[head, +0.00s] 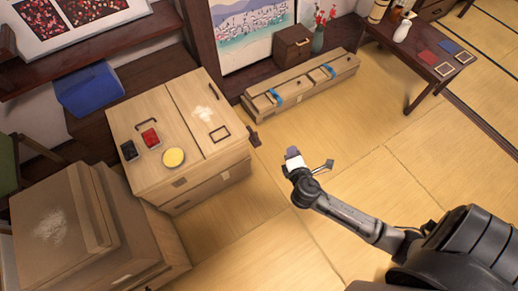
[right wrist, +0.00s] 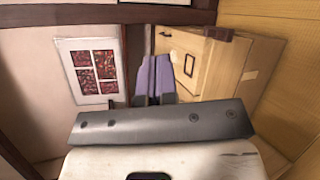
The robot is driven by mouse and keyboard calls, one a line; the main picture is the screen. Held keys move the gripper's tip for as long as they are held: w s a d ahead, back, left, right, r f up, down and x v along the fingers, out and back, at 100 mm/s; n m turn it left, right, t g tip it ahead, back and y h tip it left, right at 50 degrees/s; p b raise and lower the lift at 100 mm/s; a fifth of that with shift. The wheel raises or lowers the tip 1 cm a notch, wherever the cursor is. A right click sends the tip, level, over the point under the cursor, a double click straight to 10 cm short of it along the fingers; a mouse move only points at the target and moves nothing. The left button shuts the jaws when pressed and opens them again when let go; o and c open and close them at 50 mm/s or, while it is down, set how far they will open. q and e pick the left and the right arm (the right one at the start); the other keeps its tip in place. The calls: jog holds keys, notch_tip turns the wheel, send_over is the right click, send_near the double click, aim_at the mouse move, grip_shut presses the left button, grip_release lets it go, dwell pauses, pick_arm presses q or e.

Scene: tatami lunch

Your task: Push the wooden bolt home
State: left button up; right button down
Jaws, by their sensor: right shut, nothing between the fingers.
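A dark wooden bolt (head: 254,137) sticks out from the right side of the pale wooden chest (head: 228,152), near its top edge. In the right wrist view a dark piece that looks like the bolt (right wrist: 219,33) sits at the chest's upper edge. My right gripper (head: 292,152) is shut and empty, to the right of the bolt and apart from it. Its purple-grey fingers (right wrist: 155,78) are together in the right wrist view. How far the bolt is in cannot be told. My left gripper is not in view.
On the chest lie a yellow round dish (head: 173,157), a red container (head: 150,138) and a dark one (head: 129,151). Cardboard boxes (head: 60,215) stand at left. A long wooden box (head: 300,88) lies behind. Tatami floor (head: 350,130) is clear around my right gripper.

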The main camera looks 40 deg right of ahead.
aim_at(256, 135)
jog(key=w+d+f+n+t+y+b, duration=0.1)
jog(key=w+f+n+b, duration=0.3)
jog(key=f+n+b, duration=0.5)
jog(key=w+d+f+n+t+y+b, duration=0.1)
jog(key=w+f+n+t+y+b, duration=0.3)
jog(key=f+n+b, duration=0.5)
notch_tip(256, 135, down, 8)
jog(key=w+b, duration=0.1)
jog(key=b, duration=0.3)
jog(key=shift+f+n+t+b, duration=0.15)
jog(key=shift+n+t+b, duration=0.15)
jog(key=shift+n+b, duration=0.1)
jog(key=w+b, duration=0.1)
jog(key=w, duration=0.3)
jog(key=w+d+b, duration=0.1)
jog(key=w, duration=0.4)
jog(key=w+d+b, duration=0.1)
jog(key=w+b, duration=0.1)
jog(key=w, duration=0.2)
jog(key=shift+w, duration=0.4)
